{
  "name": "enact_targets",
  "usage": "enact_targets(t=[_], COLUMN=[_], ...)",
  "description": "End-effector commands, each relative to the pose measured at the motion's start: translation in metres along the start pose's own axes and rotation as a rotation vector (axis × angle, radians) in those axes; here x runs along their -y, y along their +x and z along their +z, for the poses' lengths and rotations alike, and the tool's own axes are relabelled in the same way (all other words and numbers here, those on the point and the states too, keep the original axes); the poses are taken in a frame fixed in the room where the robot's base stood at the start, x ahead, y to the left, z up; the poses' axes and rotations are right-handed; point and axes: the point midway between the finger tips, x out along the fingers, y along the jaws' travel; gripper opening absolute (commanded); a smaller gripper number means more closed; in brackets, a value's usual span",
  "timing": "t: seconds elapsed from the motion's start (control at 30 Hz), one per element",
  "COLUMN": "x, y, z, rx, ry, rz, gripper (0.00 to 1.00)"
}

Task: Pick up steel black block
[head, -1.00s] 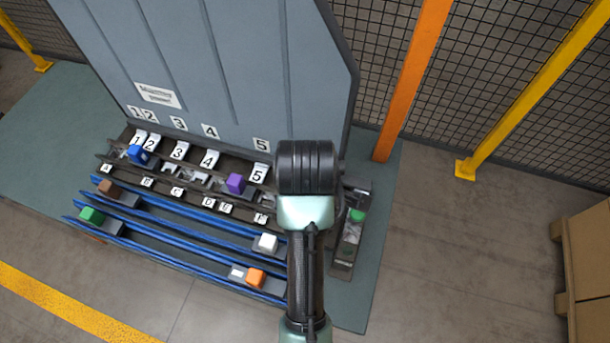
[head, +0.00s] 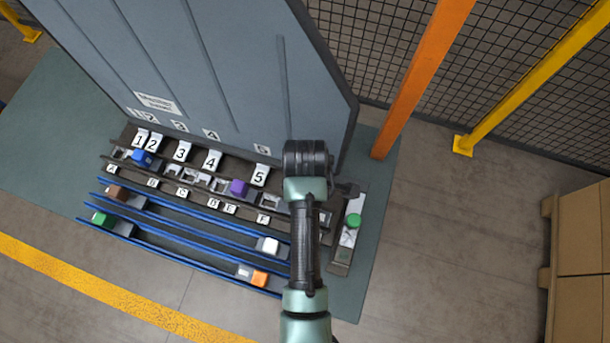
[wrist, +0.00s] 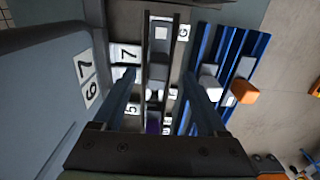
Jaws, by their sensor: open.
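My gripper (wrist: 158,75) is open, its two fingers pointing down over the dark slotted rack (wrist: 175,52) in the wrist view. A dark grey piece (wrist: 157,71) shows between the fingertips; I cannot tell whether it is the steel black block or part of the rack. No block is clearly held. In the head view my arm hides the right part of the rack (head: 128,132), and I make out no certain black block there.
Blue block (head: 142,157) and purple block (head: 238,187) sit in the rack. Brown (head: 117,193), green (head: 103,219), white (head: 268,245) and orange (head: 260,278) blocks sit along blue rails. A tall grey panel (head: 220,70) stands behind. A green button (head: 354,220) is at right.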

Motion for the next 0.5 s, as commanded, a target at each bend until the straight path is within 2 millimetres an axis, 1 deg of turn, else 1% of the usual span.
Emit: enact_targets(t=[0.13, 0.4, 0.5], x=[0.000, -0.002, -0.002], y=[0.010, 0.044, 0.051], z=[0.000, -0.001, -0.001], rx=[0.001, 0.000, 0.000], ry=[0.000, 0.001, 0.001], rz=[-0.003, -0.002, 0.000], gripper=[0.75, 0.75, 0.75])
